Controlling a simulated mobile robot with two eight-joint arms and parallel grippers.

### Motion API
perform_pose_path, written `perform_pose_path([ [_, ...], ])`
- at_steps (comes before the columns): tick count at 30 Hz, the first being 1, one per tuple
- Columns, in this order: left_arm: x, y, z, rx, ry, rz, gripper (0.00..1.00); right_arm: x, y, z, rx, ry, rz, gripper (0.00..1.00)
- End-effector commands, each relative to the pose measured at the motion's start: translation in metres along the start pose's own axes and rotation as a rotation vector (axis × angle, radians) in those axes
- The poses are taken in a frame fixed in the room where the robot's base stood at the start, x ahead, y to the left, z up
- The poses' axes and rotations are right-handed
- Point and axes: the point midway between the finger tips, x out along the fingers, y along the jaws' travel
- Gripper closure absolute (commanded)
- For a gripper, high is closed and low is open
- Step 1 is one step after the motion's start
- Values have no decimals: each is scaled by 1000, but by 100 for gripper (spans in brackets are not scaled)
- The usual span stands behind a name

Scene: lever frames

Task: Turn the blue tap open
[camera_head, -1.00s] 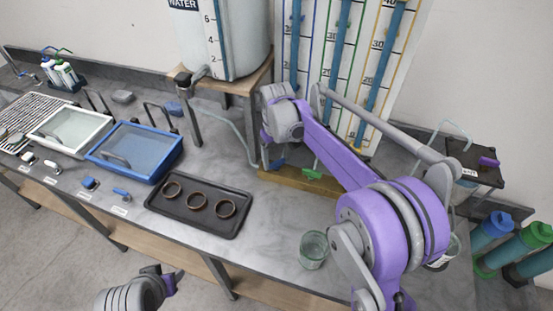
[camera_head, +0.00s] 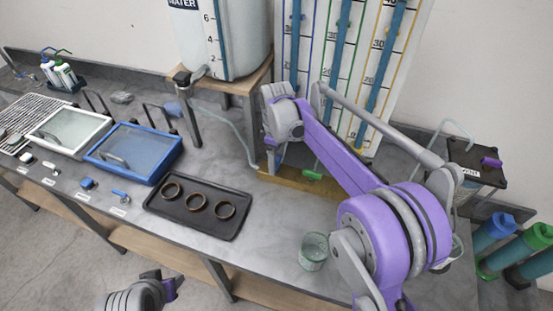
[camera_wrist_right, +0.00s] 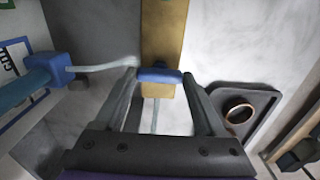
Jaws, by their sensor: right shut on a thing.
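The blue tap's handle (camera_wrist_right: 160,75) shows in the right wrist view as a small blue bar at the wooden base board (camera_wrist_right: 165,30). My right gripper (camera_wrist_right: 159,76) has one finger on each side of the handle and is shut on it. In the head view, my right wrist and arm largely hide this gripper and the blue tap, at the left end of the base board (camera_head: 295,180). My left gripper (camera_head: 168,286) is low at the bottom left of the head view, away from the tap; its finger opening is unclear.
A green tap (camera_head: 312,175) sits on the same board, right of my right gripper. A glass beaker (camera_head: 314,252) stands near the front edge. A black tray (camera_head: 235,190) with three dark rings lies to the left. The water tank (camera_head: 225,45) stands behind on a wooden stand.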

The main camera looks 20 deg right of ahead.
Motion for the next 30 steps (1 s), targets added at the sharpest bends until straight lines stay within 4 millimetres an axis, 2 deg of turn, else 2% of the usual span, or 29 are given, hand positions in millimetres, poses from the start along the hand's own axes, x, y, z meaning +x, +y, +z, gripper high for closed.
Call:
perform_pose_path([
  [17, 0, 0, 0, 0, 0, 0, 50, -1, 0, 0, -35, 0, 1, 83],
  [18, 0, 0, 0, 0, 0, 0, 50, -1, 0, 0, -35, 0, 1, 24],
  [22, 0, 0, 0, 0, 0, 0, 50, 0, 0, 0, -34, 0, 1, 1],
  [30, 0, 0, 0, 0, 0, 0, 50, -2, 0, 0, -33, 0, 0, 0],
])
